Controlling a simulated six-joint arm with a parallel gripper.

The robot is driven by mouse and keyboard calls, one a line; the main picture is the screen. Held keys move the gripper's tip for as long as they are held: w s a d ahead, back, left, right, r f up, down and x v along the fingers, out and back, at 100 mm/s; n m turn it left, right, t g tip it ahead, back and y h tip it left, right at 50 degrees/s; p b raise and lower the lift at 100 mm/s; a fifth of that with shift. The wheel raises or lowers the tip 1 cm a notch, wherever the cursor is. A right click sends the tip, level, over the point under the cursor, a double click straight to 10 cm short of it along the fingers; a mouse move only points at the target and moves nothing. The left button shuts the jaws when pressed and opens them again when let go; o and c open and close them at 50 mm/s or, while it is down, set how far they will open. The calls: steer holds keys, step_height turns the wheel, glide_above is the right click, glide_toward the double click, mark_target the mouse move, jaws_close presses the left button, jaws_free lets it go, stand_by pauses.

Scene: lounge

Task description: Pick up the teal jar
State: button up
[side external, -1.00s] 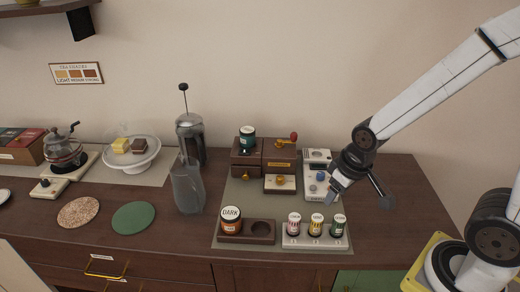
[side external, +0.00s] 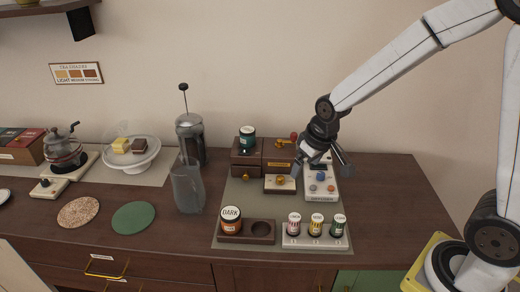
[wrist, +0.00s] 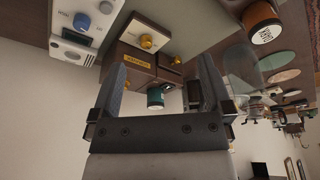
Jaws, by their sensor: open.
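The teal jar (side external: 247,131) has a pale lid and stands upright on the left part of the brown wooden drawer box (side external: 247,157). In the wrist view the teal jar (wrist: 156,98) shows between my fingers, beyond the gripper body, partly hidden by it. My gripper (side external: 322,163) is open and empty, to the right of the jar and in front of the box's right side. In the wrist view its two fingers (wrist: 160,72) are spread wide and do not touch the jar.
A white panel with knobs (side external: 322,188) is under my gripper. A brass-knobbed block (side external: 280,183) sits before the box. A DARK jar (side external: 231,219) and a rack of small jars (side external: 316,241) stand in front. A glass vase (side external: 187,187) and French press (side external: 190,135) stand left.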

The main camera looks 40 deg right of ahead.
steer(key=t, duration=0.1)
glide_above(249, 131)
steer(key=s, duration=0.2)
steer(key=shift+w+d+r, duration=0.1)
steer(key=shift+w+d, duration=0.05)
steer(key=shift+d, duration=0.1)
steer(key=shift+w+f+t, duration=0.15)
steer(key=shift+w+f, duration=0.1)
steer(key=shift+f, duration=0.35)
steer(key=shift+w+f+t, duration=0.15)
steer(key=shift+w+f, duration=0.05)
steer(key=shift+f, duration=0.4)
steer(key=shift+a+x, duration=0.2)
steer(key=shift+x, duration=2.4)
steer(key=shift+s, duration=0.15)
jaws_close()
